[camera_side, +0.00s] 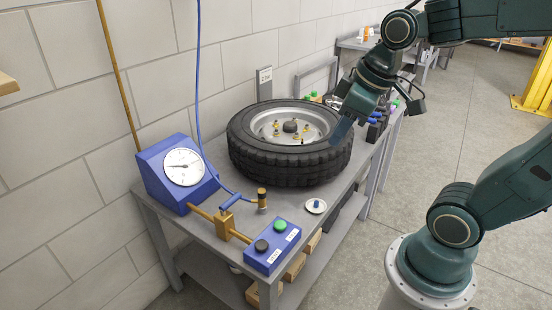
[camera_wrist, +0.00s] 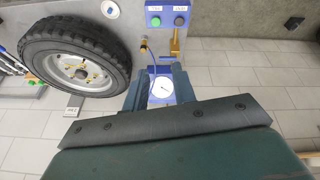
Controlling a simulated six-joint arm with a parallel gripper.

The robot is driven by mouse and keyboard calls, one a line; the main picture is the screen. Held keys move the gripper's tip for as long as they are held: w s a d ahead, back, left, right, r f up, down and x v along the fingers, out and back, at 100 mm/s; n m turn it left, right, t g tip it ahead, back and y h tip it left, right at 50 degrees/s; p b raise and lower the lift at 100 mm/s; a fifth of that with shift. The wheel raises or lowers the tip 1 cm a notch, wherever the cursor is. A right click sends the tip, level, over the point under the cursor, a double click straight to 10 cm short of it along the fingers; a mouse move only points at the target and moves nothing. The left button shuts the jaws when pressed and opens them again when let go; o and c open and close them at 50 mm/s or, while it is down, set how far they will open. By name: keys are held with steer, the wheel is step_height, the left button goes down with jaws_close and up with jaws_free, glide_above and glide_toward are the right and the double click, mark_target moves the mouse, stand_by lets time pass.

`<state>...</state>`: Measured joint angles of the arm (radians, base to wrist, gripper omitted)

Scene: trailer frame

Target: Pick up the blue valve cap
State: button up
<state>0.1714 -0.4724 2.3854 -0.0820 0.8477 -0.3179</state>
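A wheel with a black tyre (camera_side: 285,172) fills the bench middle. A blue gauge box (camera_side: 165,168), a brass fitting with blue hose (camera_side: 262,198) and a blue button box (camera_side: 272,251) stand nearby. The block wall is behind.

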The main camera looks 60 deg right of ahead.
steer(key=w+d+f+n+g, duration=0.1)
steer(key=w+d+f+n, duration=0.25)
steer(key=w+d, duration=0.2)
steer(key=n+g+y, duration=0.1)
steer(key=n+y, duration=0.2)
steer(key=n, duration=0.1)
glide_above(317, 202)
steer(key=s, duration=0.1)
step_height(317, 202, down, 14)
steer(key=f, duration=0.1)
steer(key=s+d+f+n+y, duration=0.1)
steer(key=s+d+f+n, duration=0.1)
steer(key=d+f, duration=0.3)
step_height(317, 202, down, 3)
steer(key=shift+f, duration=0.15)
steer(key=shift+f, duration=0.1)
steer(key=shift+x, duration=4.15)
steer(key=shift+f, duration=0.1)
steer(key=shift+x, duration=2.5)
